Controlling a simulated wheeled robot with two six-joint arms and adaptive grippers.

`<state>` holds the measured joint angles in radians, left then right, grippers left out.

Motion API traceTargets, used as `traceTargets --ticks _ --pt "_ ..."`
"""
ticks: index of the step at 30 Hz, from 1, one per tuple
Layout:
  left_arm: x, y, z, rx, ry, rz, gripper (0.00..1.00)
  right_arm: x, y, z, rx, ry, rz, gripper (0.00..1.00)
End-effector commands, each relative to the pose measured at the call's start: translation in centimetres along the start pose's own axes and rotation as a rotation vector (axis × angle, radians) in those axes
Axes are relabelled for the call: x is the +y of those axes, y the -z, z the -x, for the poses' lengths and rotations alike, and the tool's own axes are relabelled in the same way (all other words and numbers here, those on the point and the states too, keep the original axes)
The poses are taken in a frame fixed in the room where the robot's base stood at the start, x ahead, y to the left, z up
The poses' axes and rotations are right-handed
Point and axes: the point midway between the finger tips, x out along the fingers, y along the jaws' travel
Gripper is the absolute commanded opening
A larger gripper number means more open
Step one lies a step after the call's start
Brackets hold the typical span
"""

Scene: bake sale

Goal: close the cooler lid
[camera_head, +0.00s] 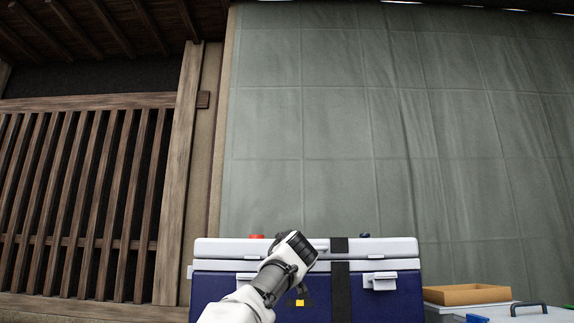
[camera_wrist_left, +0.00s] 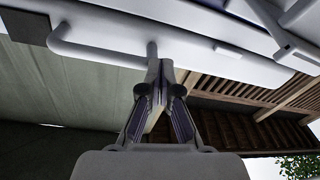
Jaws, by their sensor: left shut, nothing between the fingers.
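The cooler (camera_head: 215,290) has a dark blue body and a pale grey-white lid (camera_head: 400,247). The lid shows nearly edge-on along the top of the body; I cannot tell whether it is fully seated. A black strap (camera_head: 340,285) runs down the front, and a white latch (camera_head: 380,281) hangs at the right. My left gripper (camera_head: 297,244) is in front of the lid, left of the strap. In the left wrist view the gripper (camera_wrist_left: 160,68) is shut and empty, its tips close to one end of a white bar handle (camera_wrist_left: 95,58). Contact is unclear.
A red thing (camera_head: 257,236) and a small dark blue thing (camera_head: 365,235) peek above the lid's top edge. A tan tray (camera_head: 467,294) and a grey box (camera_head: 500,318) with a dark handle stand at the lower right. A grey-green sheet (camera_head: 400,130) hangs behind.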

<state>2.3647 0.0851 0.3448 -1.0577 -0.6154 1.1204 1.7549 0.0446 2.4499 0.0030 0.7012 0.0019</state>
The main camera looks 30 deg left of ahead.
Motion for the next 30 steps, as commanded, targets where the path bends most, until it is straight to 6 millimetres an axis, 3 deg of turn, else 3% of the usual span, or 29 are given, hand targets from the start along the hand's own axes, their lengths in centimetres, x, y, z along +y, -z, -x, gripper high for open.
traceTargets --ticks 1,11,17,23,30 --pt "0.1 -0.7 -0.2 -0.009 0.0 -0.004 0.0 0.0 0.0 0.0 0.0 0.0 0.0 0.39" --pt "0.1 -0.6 -0.1 -0.008 -0.001 -0.004 0.0 0.0 0.0 0.0 -0.001 0.0 0.0 0.39" --pt "0.1 -0.3 1.0 -0.007 0.003 -0.004 0.0 0.0 0.0 0.0 -0.001 0.0 0.0 0.39" --pt "0.0 0.1 4.0 -0.002 -0.002 -0.003 0.0 0.0 0.0 0.0 -0.001 0.0 0.0 0.39" --pt "0.0 0.4 9.5 0.004 -0.003 -0.003 0.0 0.0 0.0 0.0 -0.001 0.0 0.0 0.39"
